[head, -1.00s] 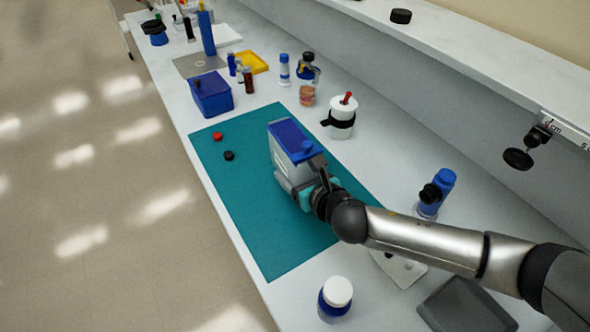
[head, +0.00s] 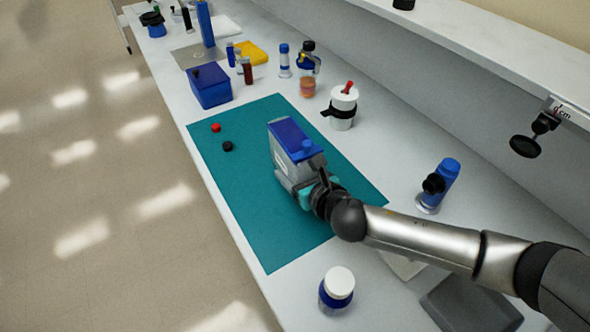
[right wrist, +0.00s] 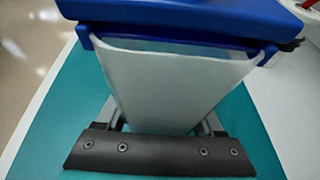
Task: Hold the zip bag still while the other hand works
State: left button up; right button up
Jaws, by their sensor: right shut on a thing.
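My right gripper (head: 303,190) is shut on a whitish tub with a blue lid (head: 291,137), over the teal mat. In the right wrist view the tub's pale wall (right wrist: 180,85) stands between my gripper's fingers (right wrist: 162,122), with the blue lid above. Whether the tub touches the mat is hard to see. I cannot make out a clear zip bag. A pale flat thing (head: 403,266) lies partly hidden behind my right forearm, and I cannot tell what it is. My left gripper is not in view.
The teal mat (head: 240,215) has a red cap (head: 215,127) and a black cap (head: 228,146) on it. Around it stand a blue box (head: 210,88), a white jar (head: 342,108), a blue bottle (head: 440,185) and a white-lidded bottle (head: 337,288). A shelf edge runs along the right.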

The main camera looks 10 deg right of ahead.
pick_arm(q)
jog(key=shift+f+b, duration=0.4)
pick_arm(e)
jog(key=shift+f, duration=0.75)
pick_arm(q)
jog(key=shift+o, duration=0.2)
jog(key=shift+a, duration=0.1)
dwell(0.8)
